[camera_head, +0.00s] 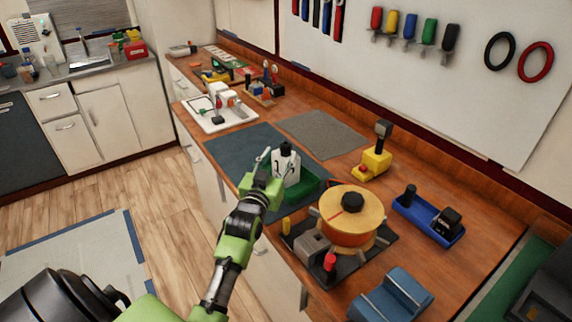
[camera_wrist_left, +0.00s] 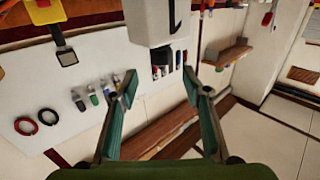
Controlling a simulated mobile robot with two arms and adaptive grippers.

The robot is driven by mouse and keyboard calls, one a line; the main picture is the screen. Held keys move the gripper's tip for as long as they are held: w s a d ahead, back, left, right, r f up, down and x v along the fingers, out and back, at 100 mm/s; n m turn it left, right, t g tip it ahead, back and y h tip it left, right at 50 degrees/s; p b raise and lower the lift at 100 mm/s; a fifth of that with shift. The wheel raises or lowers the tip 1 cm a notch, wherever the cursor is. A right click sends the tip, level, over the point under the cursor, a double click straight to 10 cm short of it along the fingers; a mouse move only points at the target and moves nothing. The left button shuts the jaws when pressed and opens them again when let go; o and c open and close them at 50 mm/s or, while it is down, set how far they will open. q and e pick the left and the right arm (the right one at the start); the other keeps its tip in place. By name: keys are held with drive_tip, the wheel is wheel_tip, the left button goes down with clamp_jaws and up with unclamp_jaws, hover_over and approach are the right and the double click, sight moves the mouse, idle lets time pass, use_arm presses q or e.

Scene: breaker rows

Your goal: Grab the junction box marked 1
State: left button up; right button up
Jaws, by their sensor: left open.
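The white junction box (camera_head: 286,168) has a black top and a dark mark that looks like a 1. It stands upright in a green tray (camera_head: 308,190) on the counter. In the left wrist view, the white box (camera_wrist_left: 160,20) shows at the top edge, beyond and between my open fingertips. My left gripper (camera_head: 266,168) is at the near side of the box, and its fingers (camera_wrist_left: 158,85) are spread with nothing between them. The head view does not show clearly whether they touch the box. My right gripper is in neither view.
A round orange-and-yellow device (camera_head: 352,215) stands to the right of the tray. A yellow block with a black lever (camera_head: 376,162) stands behind. A blue tray (camera_head: 428,220) lies further right. A grey mat (camera_head: 322,134) behind the tray is clear.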

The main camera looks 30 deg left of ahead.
sight(284, 148)
use_arm(q)
drive_tip(key=shift+x, duration=1.15)
drive_tip(key=shift+w+a+r+p, duration=0.1)
drive_tip(key=shift+w+a+p, duration=0.15)
drive_tip(key=shift+w+p, duration=0.35)
drive_tip(key=x, duration=0.3)
drive_tip(key=shift+w+a, duration=0.1)
drive_tip(key=shift+w, duration=0.05)
drive_tip(key=shift+w+a+f+p, duration=0.1)
drive_tip(key=shift+w+f+p, duration=0.15)
drive_tip(key=shift+p, duration=0.05)
drive_tip(key=c, duration=1.1)
clamp_jaws()
drive_tip(key=shift+r, duration=0.1)
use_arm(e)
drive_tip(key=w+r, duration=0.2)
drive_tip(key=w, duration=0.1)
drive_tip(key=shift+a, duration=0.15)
